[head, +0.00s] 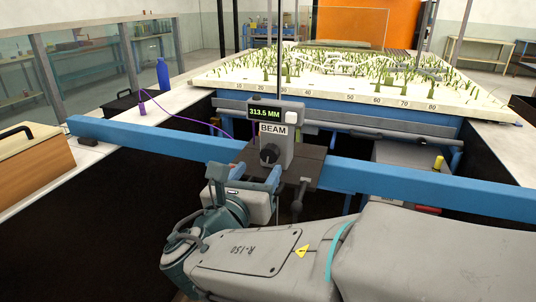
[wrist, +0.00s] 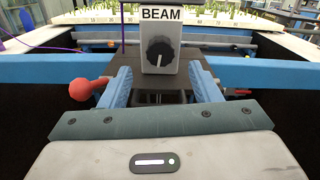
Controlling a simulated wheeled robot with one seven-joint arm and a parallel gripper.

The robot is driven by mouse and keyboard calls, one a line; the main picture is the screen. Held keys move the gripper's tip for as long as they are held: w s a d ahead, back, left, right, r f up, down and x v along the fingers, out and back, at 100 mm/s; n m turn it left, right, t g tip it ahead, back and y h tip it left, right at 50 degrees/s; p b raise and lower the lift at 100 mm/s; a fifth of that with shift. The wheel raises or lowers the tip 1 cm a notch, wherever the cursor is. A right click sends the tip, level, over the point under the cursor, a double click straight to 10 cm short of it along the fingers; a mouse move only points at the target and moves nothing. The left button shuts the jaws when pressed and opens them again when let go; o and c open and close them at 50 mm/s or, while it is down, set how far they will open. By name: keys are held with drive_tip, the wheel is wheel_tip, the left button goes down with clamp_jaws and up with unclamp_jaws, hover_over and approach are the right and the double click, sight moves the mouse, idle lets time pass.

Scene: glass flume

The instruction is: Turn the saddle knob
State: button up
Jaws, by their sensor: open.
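The saddle knob (head: 269,154) is a dark round knob on the front of a grey box labelled BEAM, whose display reads 313.5 MM. In the wrist view the knob (wrist: 159,53) has a light pointer line and sits between and beyond my fingers. My gripper (head: 245,175) is in front of the box on its near side. In the wrist view my gripper (wrist: 160,84) is open, its two blue fingers apart with nothing between them. The fingers appear lower than the knob and do not visibly touch it.
The box stands on a dark saddle plate (wrist: 160,92) across a blue beam (head: 400,179). A red ball handle (wrist: 82,90) is left of my fingers. A wooden box (head: 35,160), a blue bottle (head: 162,75) and a planted model bed (head: 350,72) lie around.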

sight(268, 156)
drive_tip(key=x, duration=0.6)
drive_tip(key=shift+w+d, duration=0.1)
drive_tip(key=shift+w, duration=0.2)
drive_tip(key=c, duration=1)
